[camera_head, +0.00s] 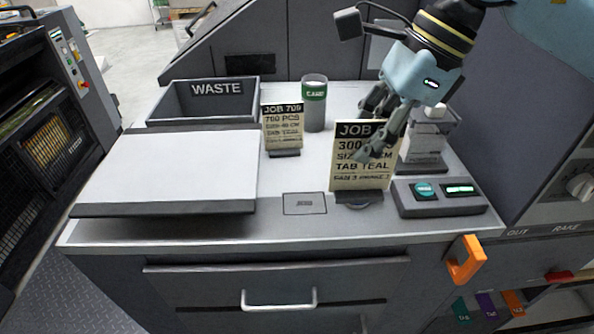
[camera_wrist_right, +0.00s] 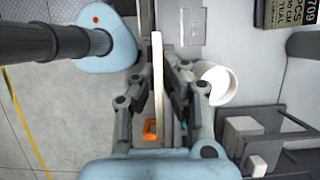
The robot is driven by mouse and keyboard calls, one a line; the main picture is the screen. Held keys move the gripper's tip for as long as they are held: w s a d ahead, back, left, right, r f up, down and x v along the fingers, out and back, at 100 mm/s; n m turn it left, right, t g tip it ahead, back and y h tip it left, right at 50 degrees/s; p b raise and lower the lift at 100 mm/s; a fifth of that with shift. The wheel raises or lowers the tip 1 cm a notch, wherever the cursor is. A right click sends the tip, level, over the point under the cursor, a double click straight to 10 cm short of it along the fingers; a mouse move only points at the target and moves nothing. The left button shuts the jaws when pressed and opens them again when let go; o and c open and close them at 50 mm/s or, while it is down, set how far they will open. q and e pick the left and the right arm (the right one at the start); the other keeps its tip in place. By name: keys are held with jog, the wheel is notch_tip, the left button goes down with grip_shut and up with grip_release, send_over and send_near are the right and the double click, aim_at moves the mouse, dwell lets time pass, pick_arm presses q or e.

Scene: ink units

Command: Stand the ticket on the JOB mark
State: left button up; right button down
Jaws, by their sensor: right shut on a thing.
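The ticket (camera_head: 352,178) is a cream card with a black JOB header, partly hidden by my right gripper (camera_head: 368,150). The gripper is shut on it from above right and holds it upright. In the right wrist view the card (camera_wrist_right: 157,75) shows edge-on between the fingers (camera_wrist_right: 163,85). A dark rounded piece (camera_head: 358,200) shows under its lower edge; I cannot tell whether it touches the counter. The JOB mark (camera_head: 304,203), a thin outlined rectangle, lies bare to the left of the ticket. It also shows in the wrist view (camera_wrist_right: 192,22). My left gripper is out of view.
A JOB 709 ticket (camera_head: 283,128) stands behind the mark, beside a green-labelled canister (camera_head: 314,105). A pale raised board (camera_head: 175,165) is left, the WASTE bin (camera_head: 215,100) behind it. A white round cup (camera_wrist_right: 215,85) sits beside the fingers.

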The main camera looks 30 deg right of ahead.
jog(key=shift+w+a+f, duration=0.3)
jog(key=shift+w+a, duration=0.05)
jog(key=shift+w, duration=0.25)
jog(key=w+f, duration=0.3)
jog(key=w+a+f+p, duration=0.1)
jog(key=w+f, duration=0.2)
jog(key=w+f+p, duration=0.1)
jog(key=w+f, duration=0.2)
jog(key=shift+a+f, duration=0.2)
jog(key=shift+f, duration=0.1)
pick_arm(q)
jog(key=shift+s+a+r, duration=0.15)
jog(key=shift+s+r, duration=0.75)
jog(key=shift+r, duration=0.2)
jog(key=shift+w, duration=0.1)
pick_arm(e)
jog(key=shift+f, duration=0.1)
